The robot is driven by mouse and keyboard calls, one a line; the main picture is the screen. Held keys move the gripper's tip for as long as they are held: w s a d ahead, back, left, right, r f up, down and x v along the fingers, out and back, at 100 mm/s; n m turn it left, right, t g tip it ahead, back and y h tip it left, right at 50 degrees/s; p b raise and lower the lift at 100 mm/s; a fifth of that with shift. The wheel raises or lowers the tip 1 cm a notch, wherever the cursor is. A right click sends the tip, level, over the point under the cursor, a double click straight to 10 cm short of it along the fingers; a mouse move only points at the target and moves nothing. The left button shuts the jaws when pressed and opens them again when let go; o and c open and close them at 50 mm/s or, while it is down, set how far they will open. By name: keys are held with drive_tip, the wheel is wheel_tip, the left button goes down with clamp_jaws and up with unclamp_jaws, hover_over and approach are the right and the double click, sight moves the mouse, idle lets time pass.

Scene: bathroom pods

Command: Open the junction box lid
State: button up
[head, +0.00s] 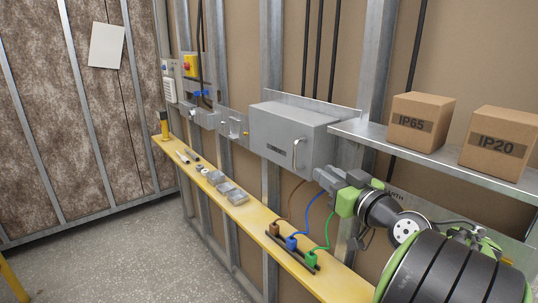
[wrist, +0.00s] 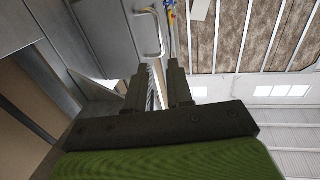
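The grey junction box (head: 285,132) is fixed to the wall studs at the middle of the head view, and its lid looks closed. A pale bent handle (head: 296,153) stands out from its front face near the right end. The handle also shows at the top of the wrist view (wrist: 159,38). My gripper (head: 322,178) is just below and to the right of the handle, apart from it. In the wrist view its two dark fingers (wrist: 160,88) have a gap between them, with nothing held.
A metal shelf (head: 353,131) with two cardboard boxes, IP65 (head: 419,121) and IP20 (head: 499,142), is right of the junction box. Below runs a yellow ledge (head: 240,212) with small grey parts and brown, blue and green wired connectors (head: 292,243). Open floor lies left.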

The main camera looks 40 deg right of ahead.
drive_tip(key=p, duration=0.2)
approach(283, 138)
drive_tip(key=w, duration=0.1)
drive_tip(key=w+a, duration=0.1)
drive_tip(key=w, duration=0.1)
drive_tip(key=shift+a+f, duration=0.15)
drive_tip(key=shift+f, duration=0.1)
clamp_jaws()
